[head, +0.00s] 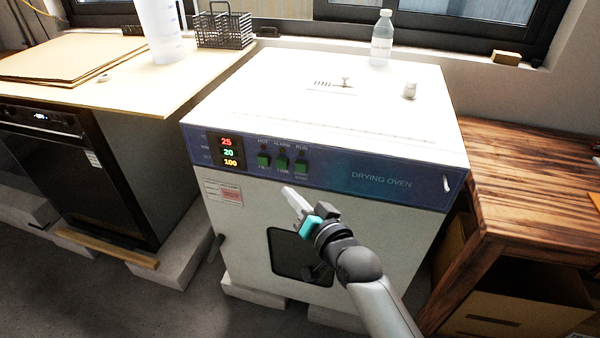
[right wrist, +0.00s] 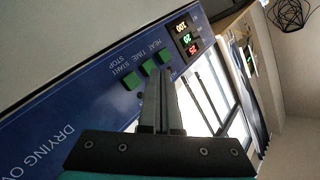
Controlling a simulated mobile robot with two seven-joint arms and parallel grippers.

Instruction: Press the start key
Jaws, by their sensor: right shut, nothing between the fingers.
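The white drying oven (head: 330,100) has a blue front panel with three green keys in a row. The start key (head: 301,168) is the rightmost in the head view; it also shows in the right wrist view (right wrist: 131,82), beside the START/STOP lettering. The middle key (head: 282,163) and the left key (head: 263,161) are next to it. My right gripper (head: 289,191) is shut and empty, its fingertips just below the keys in the head view. In the right wrist view its fingertips (right wrist: 160,72) overlap the area by the middle and far keys. Contact cannot be told. My left gripper is not in view.
Left of the keys, displays (head: 229,152) read 25, 20 and 100. A bottle (head: 382,38) and a small knob (head: 409,90) are on the oven top. A wooden table (head: 530,190) stands right; a bench with a wire basket (head: 223,28) stands left.

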